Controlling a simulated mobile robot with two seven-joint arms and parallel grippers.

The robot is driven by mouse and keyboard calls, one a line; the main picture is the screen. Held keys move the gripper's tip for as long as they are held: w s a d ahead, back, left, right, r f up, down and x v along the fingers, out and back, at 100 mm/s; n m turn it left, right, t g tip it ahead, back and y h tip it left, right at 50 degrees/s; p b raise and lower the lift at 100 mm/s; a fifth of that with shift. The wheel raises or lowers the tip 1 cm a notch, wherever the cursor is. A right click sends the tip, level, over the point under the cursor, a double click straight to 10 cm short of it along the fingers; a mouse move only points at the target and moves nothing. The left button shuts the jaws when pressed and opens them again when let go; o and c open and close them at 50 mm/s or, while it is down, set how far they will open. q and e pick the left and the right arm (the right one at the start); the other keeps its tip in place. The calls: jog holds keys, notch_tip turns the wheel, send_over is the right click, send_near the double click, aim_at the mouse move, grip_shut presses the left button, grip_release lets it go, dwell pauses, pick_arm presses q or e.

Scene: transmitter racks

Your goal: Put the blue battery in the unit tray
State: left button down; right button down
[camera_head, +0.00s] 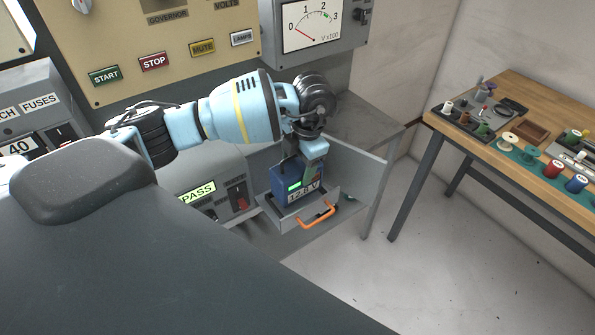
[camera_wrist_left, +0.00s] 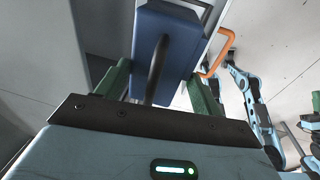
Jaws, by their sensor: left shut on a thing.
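The blue battery (camera_head: 283,183), with a green light and a "12.8 V" label, is upright at the grey unit tray (camera_head: 266,212), which has an orange handle (camera_head: 318,214) on its front. My left gripper (camera_head: 312,152) is above the battery and shut on it. In the left wrist view the battery (camera_wrist_left: 178,48) and its dark loop handle (camera_wrist_left: 157,70) lie between the green fingers. The battery's underside is hidden, so I cannot tell whether it touches the tray floor.
A unit with a lit PASS display (camera_head: 197,192) and a red switch stands left of the tray. A grey side panel (camera_head: 352,172) is close on the right. A wooden bench (camera_head: 500,95) with spools is farther right. The floor between is clear.

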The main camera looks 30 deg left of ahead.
aim_at(299, 168)
pick_arm(q)
jog(key=shift+f, duration=1.35)
jog(key=shift+f, duration=0.1)
jog(key=shift+c, duration=1.2)
grip_release()
jog(key=shift+f, duration=0.15)
notch_tip(299, 168, up, 12)
jog(key=d, duration=0.2)
jog(key=shift+w, duration=0.15)
